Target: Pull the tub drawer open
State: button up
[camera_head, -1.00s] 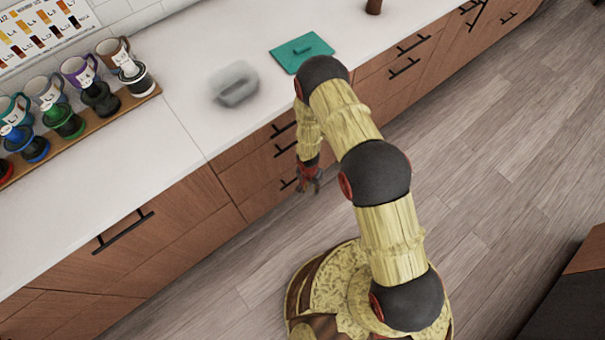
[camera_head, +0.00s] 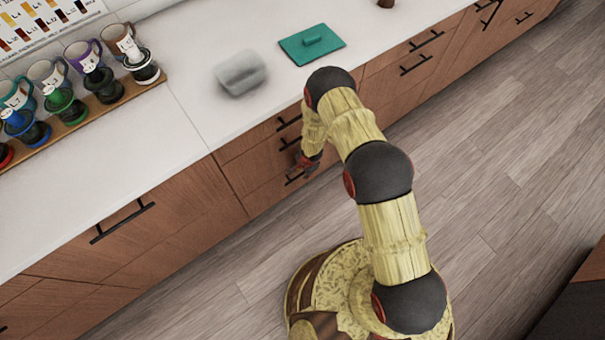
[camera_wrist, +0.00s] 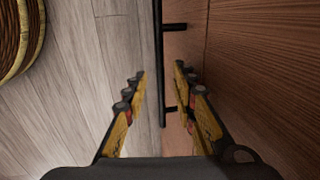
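A stack of wooden drawers (camera_head: 240,175) stands under the counter, all shut. It has black bar handles; no label shows which one is the tub drawer. My gripper (camera_head: 303,165) is at the front of this stack, by the lowest handle (camera_head: 293,179), and partly covers that area. In the wrist view, my gripper (camera_wrist: 159,72) is open, with its fingers apart. A black bar handle (camera_wrist: 158,60) runs between the fingers in the picture, with a drawer front (camera_wrist: 184,60) behind it. Whether the fingers touch the bar cannot be told.
Mugs stand on a wooden rack (camera_head: 90,112) at the left. Other drawers and a cabinet (camera_head: 150,230) flank the stack. The grey plank floor (camera_head: 480,180) is open.

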jog(key=shift+w+a+f, duration=0.1)
jog(key=shift+w+f, duration=0.05)
jog(key=shift+f, duration=0.5)
jog(key=c, duration=0.4)
grip_shut()
